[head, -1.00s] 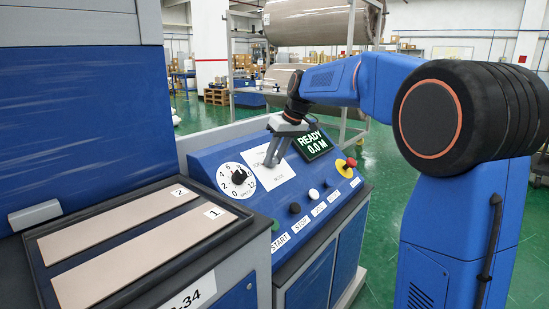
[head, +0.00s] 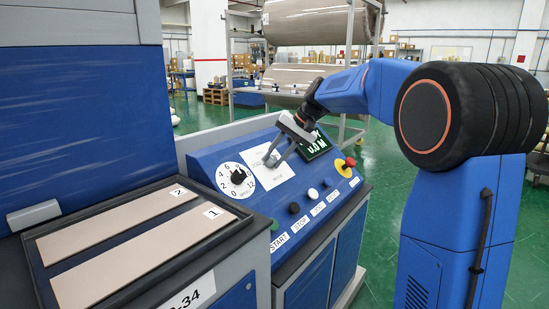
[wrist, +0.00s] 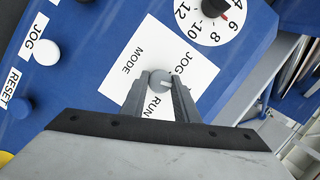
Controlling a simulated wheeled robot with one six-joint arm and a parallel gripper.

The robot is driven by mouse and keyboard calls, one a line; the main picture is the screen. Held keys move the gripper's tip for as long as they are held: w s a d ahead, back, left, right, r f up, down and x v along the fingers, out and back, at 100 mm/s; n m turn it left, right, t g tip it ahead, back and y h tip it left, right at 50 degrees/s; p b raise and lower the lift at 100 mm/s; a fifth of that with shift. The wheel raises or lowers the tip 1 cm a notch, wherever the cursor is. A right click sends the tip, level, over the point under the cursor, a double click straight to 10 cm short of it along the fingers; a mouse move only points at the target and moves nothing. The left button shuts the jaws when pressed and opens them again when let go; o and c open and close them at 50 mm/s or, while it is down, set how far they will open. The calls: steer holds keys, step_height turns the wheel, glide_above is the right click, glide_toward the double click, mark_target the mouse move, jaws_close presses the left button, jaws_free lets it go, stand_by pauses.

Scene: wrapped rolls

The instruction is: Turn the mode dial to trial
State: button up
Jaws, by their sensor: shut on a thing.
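The mode dial (wrist: 159,80) is a small grey round knob on a white plate (wrist: 138,62) marked MODE, JOG and RUN in the wrist view. No TRIAL label is readable; my gripper hides part of the plate. A pale mark shows on the knob, but I cannot tell for certain which label it points to. My gripper (wrist: 160,88) is shut on the knob, a finger on each side. In the head view my gripper (head: 271,160) reaches down to the white plate (head: 260,181) on the sloped blue panel, and the knob is hidden between the fingers.
A white speed dial (head: 228,171) with a black knob sits left of the plate. The display (head: 318,148) is partly behind my gripper. Several buttons and a red emergency button (head: 350,162) line the panel's lower and right parts. A tray with two flat strips (head: 130,246) lies at left.

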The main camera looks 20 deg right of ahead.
steer(key=shift+d+m+t+y, duration=0.1)
steer(key=shift+m+t+y, duration=0.25)
steer(key=shift+m, duration=1.25)
steer(key=o, duration=1.1)
steer(key=shift+c, duration=0.2)
steer(key=v, duration=1.7)
steer(key=shift+d, duration=0.35)
